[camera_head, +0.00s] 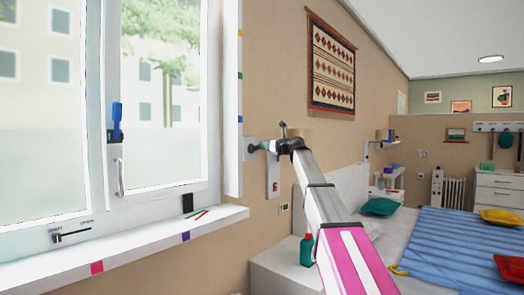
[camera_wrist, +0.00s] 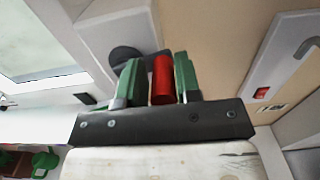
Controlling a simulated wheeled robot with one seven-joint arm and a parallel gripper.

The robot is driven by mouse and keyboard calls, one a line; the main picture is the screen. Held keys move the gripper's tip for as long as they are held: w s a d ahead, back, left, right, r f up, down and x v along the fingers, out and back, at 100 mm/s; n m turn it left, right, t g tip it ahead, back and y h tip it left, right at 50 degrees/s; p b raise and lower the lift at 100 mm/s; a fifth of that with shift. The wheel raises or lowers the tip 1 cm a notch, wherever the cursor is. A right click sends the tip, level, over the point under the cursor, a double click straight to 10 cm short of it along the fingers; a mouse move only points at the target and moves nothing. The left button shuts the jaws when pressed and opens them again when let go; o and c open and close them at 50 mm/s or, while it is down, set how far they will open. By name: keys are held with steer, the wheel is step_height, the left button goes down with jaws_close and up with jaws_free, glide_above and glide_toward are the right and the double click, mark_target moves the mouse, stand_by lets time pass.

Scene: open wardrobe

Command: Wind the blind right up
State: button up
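The window (camera_head: 210,100) fills the left of the head view. No blind shows clearly; the lower glass has a paler, hazy band. On the wall right of the window is a pale winder box (camera_head: 249,149), and the wrist view shows a pale housing (camera_wrist: 110,32) with a dark round disc (camera_wrist: 124,56). My gripper (camera_head: 266,146) is at the winder in the head view. In the wrist view, the red crank knob (camera_wrist: 162,82) stands between the two green fingers of my gripper (camera_wrist: 159,78). A thin gap shows left of the knob; the right finger is close against it.
A white window sill (camera_head: 120,252) runs below the window. A white panel with a red switch (camera_head: 274,176) is on the wall close to my gripper. A bedside cabinet with a green bottle (camera_head: 306,250) and the bed (camera_head: 440,245) are at right.

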steer(key=shift+o, duration=1.3)
steer(key=shift+s+a+r, duration=0.3)
steer(key=shift+s+r, duration=0.1)
steer(key=shift+r, duration=0.1)
steer(key=shift+o, duration=0.2)
steer(key=shift+s+a+r, duration=0.1)
steer(key=shift+s+r, duration=0.05)
steer(key=shift+r, duration=0.1)
